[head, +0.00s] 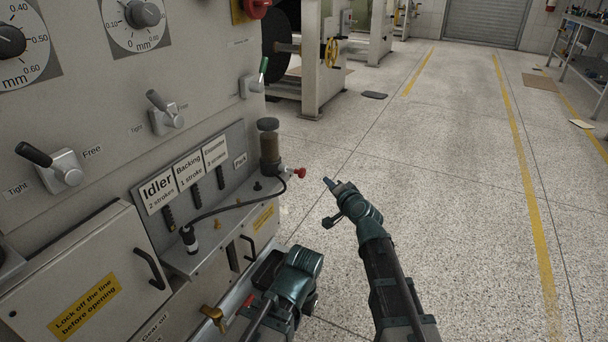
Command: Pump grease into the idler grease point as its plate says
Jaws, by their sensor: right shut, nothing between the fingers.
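The idler plate (158,190) reads "Idler 2 strokes". Plates for backing (189,170), 1 stroke, and a third point (215,152), 3 strokes, stand to its right. A dark strip or fitting (168,217) is below the idler plate. The grease pump (269,148) has a brown reservoir, black cap and red knob (298,173). Its black hose (228,207) runs left to a coupler (190,239) upright at the ledge's left part; its exact seating is unclear. My right gripper (332,185) is shut and empty, right of the red knob, apart from it. My left wrist is low centre; its fingers cannot be made out.
The ledge (205,252) carries small brass fittings (217,223). A "Park" label (240,161) is beside the pump. Levers (168,116) and dials stick out above. A cabinet door handle (149,268) and a brass handle (213,316) project below.

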